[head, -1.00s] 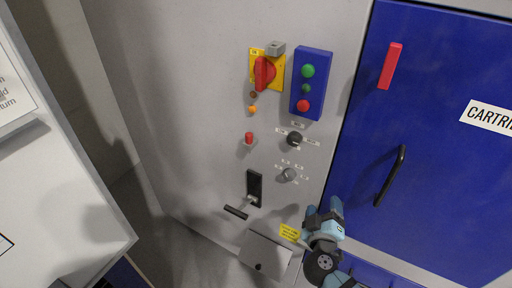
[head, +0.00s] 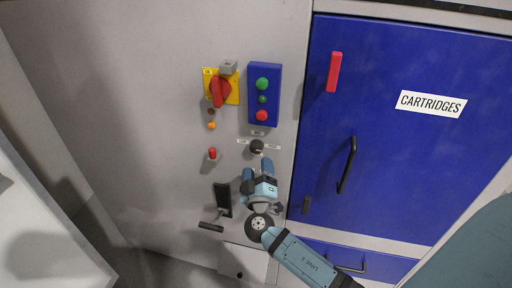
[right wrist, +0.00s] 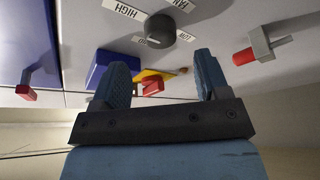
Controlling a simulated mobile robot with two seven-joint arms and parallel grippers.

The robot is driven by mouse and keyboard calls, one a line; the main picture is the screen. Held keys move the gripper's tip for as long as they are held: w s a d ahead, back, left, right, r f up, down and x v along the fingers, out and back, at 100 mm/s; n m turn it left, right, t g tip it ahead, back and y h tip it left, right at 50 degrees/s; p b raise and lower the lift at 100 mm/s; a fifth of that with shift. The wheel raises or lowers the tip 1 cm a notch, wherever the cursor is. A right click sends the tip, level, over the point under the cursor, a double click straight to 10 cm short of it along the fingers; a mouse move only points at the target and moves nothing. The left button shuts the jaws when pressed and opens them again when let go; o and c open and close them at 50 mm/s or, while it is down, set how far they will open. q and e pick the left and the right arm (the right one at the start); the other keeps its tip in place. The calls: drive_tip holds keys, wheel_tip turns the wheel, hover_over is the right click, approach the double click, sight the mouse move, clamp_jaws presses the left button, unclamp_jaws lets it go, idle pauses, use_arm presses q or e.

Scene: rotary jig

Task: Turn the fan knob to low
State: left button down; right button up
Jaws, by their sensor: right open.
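The fan knob (head: 257,146) is a round black knob on the grey panel, with small white labels around it. My right gripper (head: 257,168) is open and empty, just below the knob in the head view. In the right wrist view, its two blue fingers (right wrist: 160,70) are spread, with the knob beyond them and apart from them. My left gripper is not in view.
A red switch on a yellow plate (head: 208,88) and a blue button box (head: 275,95) are above. A red toggle (head: 212,154) is left of the knob, with a black lever (head: 211,227) lower. A blue cartridge door (head: 400,160) with a black handle is right.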

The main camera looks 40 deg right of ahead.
sight(257, 151)
drive_tip(key=p+x, duration=0.1)
drive_tip(key=x, duration=0.3)
drive_tip(key=shift+w+d+r, duration=0.15)
drive_tip(key=shift+w+r, duration=0.1)
drive_tip(key=shift+w+d+p, duration=0.35)
drive_tip(key=shift+w+p, duration=0.05)
drive_tip(key=shift+w, duration=0.1)
drive_tip(key=c, duration=0.8)
drive_tip(key=shift+c, duration=0.7)
